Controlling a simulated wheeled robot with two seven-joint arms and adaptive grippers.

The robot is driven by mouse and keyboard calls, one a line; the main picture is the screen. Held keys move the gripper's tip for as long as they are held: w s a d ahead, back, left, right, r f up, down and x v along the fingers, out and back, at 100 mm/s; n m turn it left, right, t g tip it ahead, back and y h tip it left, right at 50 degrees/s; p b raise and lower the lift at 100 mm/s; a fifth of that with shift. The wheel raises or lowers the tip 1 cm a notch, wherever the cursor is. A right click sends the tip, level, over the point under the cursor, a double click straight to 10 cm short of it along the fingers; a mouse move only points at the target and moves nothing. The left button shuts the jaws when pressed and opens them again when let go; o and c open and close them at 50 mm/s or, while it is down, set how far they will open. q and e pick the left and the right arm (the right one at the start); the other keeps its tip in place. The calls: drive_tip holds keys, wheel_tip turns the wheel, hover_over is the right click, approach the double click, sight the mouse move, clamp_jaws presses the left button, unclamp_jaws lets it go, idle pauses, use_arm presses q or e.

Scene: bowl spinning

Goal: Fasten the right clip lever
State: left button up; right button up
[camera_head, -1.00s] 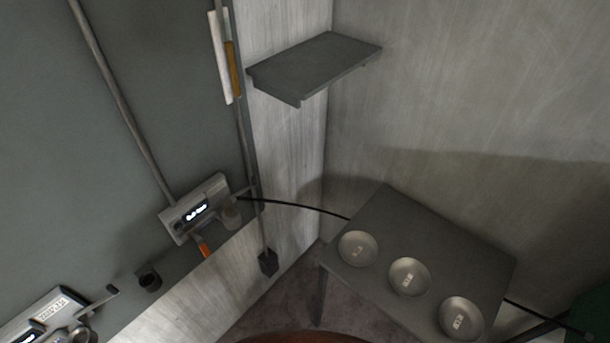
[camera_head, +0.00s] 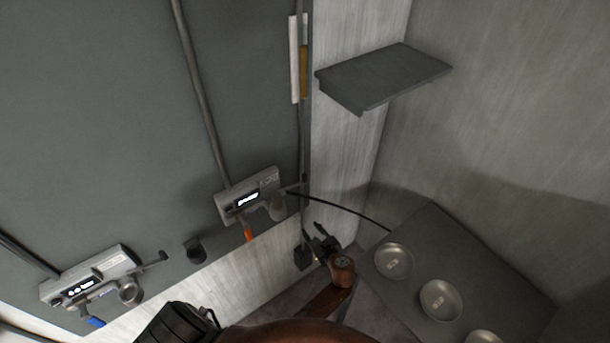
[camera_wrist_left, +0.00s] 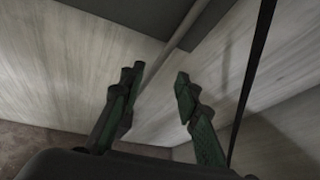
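Two grey wall units with lit displays are on the dark wall in the head view. The right unit (camera_head: 249,196) has an orange lever (camera_head: 249,234) hanging below it and a grey arm with a round end at its right. The left unit (camera_head: 88,277) has a blue lever (camera_head: 96,321) below it. I cannot tell from here whether any lever is fastened. My left gripper (camera_head: 318,241) is small and dark in the head view, below and right of the right unit and apart from it. In the left wrist view its two green-black fingers (camera_wrist_left: 157,76) are apart with nothing between them. My right gripper is not in view.
A dark table (camera_head: 424,226) with metal bowls (camera_head: 440,299) stands at the right. A grey shelf (camera_head: 385,75) juts out above. A black cable (camera_head: 345,210) runs from near the right unit toward the table. A dark box (camera_head: 303,259) hangs beside my gripper.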

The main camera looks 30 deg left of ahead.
use_arm(q)
wheel_tip(320, 180, up, 16)
drive_tip(key=w+y, duration=0.2)
drive_tip(key=y, duration=0.4)
approach(306, 179)
drive_tip(key=x, duration=0.3)
drive_tip(key=shift+w+a+r, duration=0.2)
drive_tip(key=shift+a, duration=0.3)
drive_tip(key=b+x, duration=0.1)
drive_tip(key=x, duration=0.5)
drive_tip(key=shift+f+b, duration=0.2)
drive_tip(key=shift+b, duration=0.15)
drive_tip(key=shift+w+a+r+m, duration=0.1)
drive_tip(key=shift+w+a+m, duration=0.1)
drive_tip(key=shift+a+m, duration=0.15)
clamp_jaws()
